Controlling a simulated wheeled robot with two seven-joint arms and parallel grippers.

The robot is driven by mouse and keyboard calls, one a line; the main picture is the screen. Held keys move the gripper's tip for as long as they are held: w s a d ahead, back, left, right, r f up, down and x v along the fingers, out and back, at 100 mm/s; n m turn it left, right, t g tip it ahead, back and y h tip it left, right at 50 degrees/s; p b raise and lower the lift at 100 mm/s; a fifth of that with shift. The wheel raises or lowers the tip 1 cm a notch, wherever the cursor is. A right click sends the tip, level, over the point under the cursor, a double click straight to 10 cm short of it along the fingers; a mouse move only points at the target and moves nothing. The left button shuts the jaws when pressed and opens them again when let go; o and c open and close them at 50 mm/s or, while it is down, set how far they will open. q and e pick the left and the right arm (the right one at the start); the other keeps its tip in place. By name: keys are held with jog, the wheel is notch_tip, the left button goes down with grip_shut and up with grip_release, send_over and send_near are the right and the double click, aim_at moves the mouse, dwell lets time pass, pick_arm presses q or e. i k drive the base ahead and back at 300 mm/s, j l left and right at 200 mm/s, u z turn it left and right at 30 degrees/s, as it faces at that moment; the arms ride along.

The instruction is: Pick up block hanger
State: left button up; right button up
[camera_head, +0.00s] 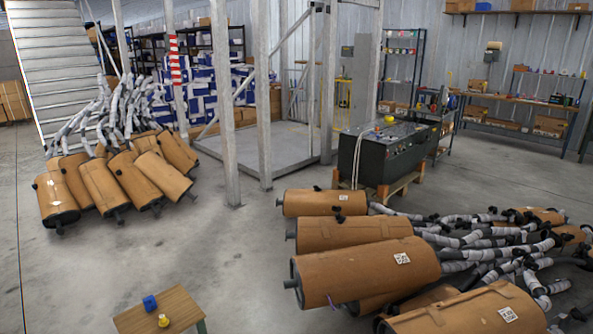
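A small blue block-like piece (150,303) sits on a small wooden table (180,307) at the bottom of the view. A small yellow piece (164,320) with a pale top stands beside it, closer to the near edge. The pieces are apart. I cannot tell for sure which of them is the block hanger; the blue one is the more block-like. Neither of my grippers shows in the head view. Nothing touches the two pieces. The near part of the table is cut off by the frame's lower edge.
Brown mufflers with grey wrapped pipes lie in piles at left (105,186) and right (365,268). Steel posts (224,110) stand in the middle. A black machine (385,150) with a yellow button rests on a wooden pallet. Concrete floor (210,245) around the table is clear.

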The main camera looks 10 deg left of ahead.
aim_at(149, 302)
jog(key=i+j+z, duration=0.1)
jog(key=j, duration=0.35)
jog(key=i+j+z, duration=0.15)
jog(key=j, duration=0.3)
jog(key=i+j+z, duration=0.1)
jog(key=j, duration=0.4)
jog(key=i+j+z, duration=0.1)
jog(key=j, duration=0.35)
jog(key=i+j+z, duration=0.1)
jog(key=j, duration=0.4)
